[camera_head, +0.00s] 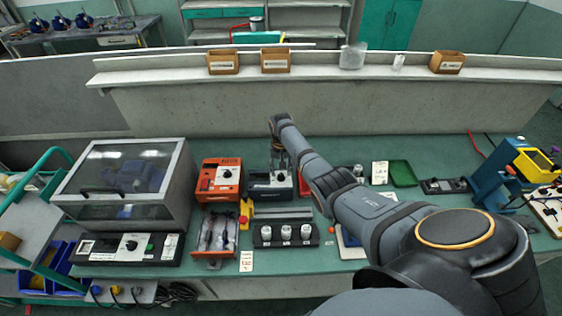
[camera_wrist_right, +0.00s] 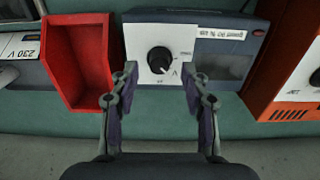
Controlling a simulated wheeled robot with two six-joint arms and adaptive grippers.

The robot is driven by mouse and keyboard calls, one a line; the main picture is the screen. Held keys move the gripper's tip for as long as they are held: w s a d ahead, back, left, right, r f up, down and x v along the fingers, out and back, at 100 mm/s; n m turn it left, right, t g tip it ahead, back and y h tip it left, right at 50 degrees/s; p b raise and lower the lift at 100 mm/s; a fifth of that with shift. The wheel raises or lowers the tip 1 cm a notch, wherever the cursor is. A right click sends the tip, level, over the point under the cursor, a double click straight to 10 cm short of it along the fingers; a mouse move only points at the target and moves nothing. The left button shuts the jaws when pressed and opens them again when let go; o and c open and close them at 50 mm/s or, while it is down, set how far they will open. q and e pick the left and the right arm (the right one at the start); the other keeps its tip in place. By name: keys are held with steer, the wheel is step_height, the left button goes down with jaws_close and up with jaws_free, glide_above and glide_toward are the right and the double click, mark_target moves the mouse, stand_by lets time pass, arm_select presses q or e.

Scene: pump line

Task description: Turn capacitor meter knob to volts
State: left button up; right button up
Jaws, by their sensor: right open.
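The capacitor meter (camera_wrist_right: 215,45) is a dark grey-blue box with a white dial plate and a round black knob (camera_wrist_right: 159,58) in the right wrist view. Small dial marks surround the knob; its exact setting is too small to tell. In the head view the meter (camera_head: 262,192) stands between an orange device and a red bin, partly hidden by my right arm. My right gripper (camera_wrist_right: 160,76) is open, its fingertips apart on either side of the knob in the picture, with nothing between them; contact is not visible. My left gripper is out of view.
The orange device (camera_head: 219,180) is close left of the meter, and the red bin (camera_wrist_right: 80,60) is on its other side. A dark block with several white knobs (camera_head: 286,234) lies in front. A clear-lidded case (camera_head: 127,172) stands farther left. A green tray (camera_head: 402,173) lies right.

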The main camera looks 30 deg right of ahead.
mark_target(281, 175)
step_height(281, 175, up, 10)
steer(key=shift+r, duration=0.25)
steer(key=shift+s+f, duration=0.15)
stand_by(0.3)
